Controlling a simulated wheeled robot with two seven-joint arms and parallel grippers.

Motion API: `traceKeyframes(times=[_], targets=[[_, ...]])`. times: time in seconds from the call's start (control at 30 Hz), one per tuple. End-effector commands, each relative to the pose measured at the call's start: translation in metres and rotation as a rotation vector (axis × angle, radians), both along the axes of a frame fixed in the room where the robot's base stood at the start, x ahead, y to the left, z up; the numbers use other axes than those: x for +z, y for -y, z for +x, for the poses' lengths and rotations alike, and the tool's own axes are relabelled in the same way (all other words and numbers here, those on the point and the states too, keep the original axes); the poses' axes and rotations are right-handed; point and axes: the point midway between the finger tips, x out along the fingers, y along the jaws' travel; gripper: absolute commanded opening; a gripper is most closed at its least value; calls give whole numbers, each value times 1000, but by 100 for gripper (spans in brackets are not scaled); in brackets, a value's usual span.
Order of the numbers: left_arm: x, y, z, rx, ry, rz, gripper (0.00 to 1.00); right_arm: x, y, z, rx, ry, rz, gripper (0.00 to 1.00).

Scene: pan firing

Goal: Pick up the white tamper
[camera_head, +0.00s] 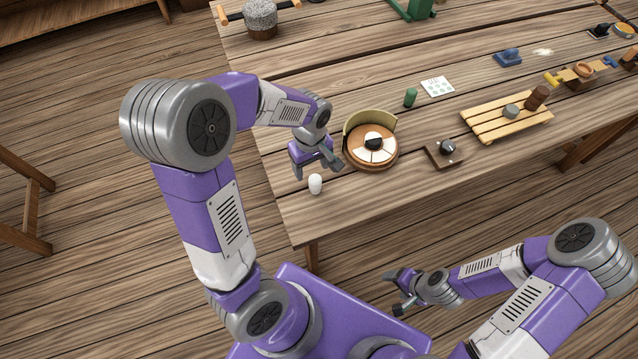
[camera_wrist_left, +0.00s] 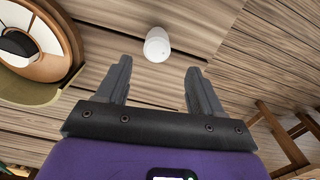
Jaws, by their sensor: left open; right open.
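The white tamper (camera_head: 315,184) is a small rounded white piece near the table's front left edge. It also shows in the left wrist view (camera_wrist_left: 157,45), beyond my fingertips and roughly midway between them. My left gripper (camera_head: 318,171) is open and empty, just behind the tamper in the head view; it also shows in the left wrist view (camera_wrist_left: 160,72). No finger visibly touches the tamper. My right gripper (camera_head: 393,292) is open and empty, off the table's front edge at the lower right.
A round wooden pan with white segments and a curved olive guard (camera_head: 371,146) stands close to the right of my left gripper. A brown square tray with a dark knob (camera_head: 443,153) and a slatted wooden rack (camera_head: 507,116) lie further right.

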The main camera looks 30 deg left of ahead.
Motion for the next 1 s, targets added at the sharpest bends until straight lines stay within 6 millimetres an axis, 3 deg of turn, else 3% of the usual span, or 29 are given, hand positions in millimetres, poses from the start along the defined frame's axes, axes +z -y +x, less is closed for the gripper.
traceKeyframes(times=[0.03, 0.37, 0.67, 1.0], targets=[[-9, 0, 0, 0, 1, -1, 67, -9, 0, 0, 0, 0, 0, 71], [-40, 2, -1, -1, -4, 0, 67, -20, 0, 0, 0, 0, 0, 71], [-81, 8, 0, 0, -2, 0, 67, -35, 0, 0, 0, 0, 0, 71], [-86, 8, 1, -1, 1, -1, 65, -35, 0, 0, 0, 0, 0, 71]])
